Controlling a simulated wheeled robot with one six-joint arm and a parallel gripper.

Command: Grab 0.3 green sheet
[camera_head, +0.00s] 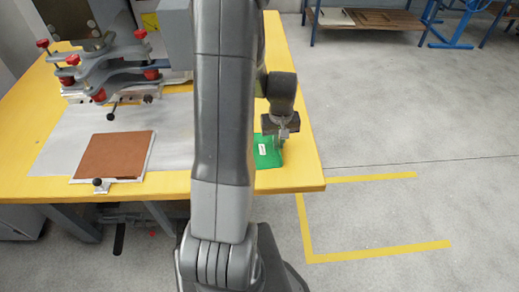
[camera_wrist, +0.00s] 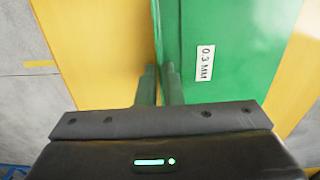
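The green sheet (camera_head: 267,153) with a small white label lies on the yellow table near its right end, partly hidden behind my arm. In the wrist view the green sheet (camera_wrist: 240,90) fills the right side, and its label reads 0.3 MM. My gripper (camera_head: 282,142) is down at the sheet. In the wrist view my gripper (camera_wrist: 159,72) has its fingertips at the sheet's left edge, with a narrow gap between them. The left finger shows against yellow table and the right finger against green. I cannot tell whether they pinch the edge.
The yellow table (camera_head: 298,95) ends just right of the sheet. A brown sheet (camera_head: 115,155) lies on its left part, by a grey clamp fixture (camera_head: 100,65) with red knobs. Open grey floor with yellow lines (camera_head: 380,248) lies to the right.

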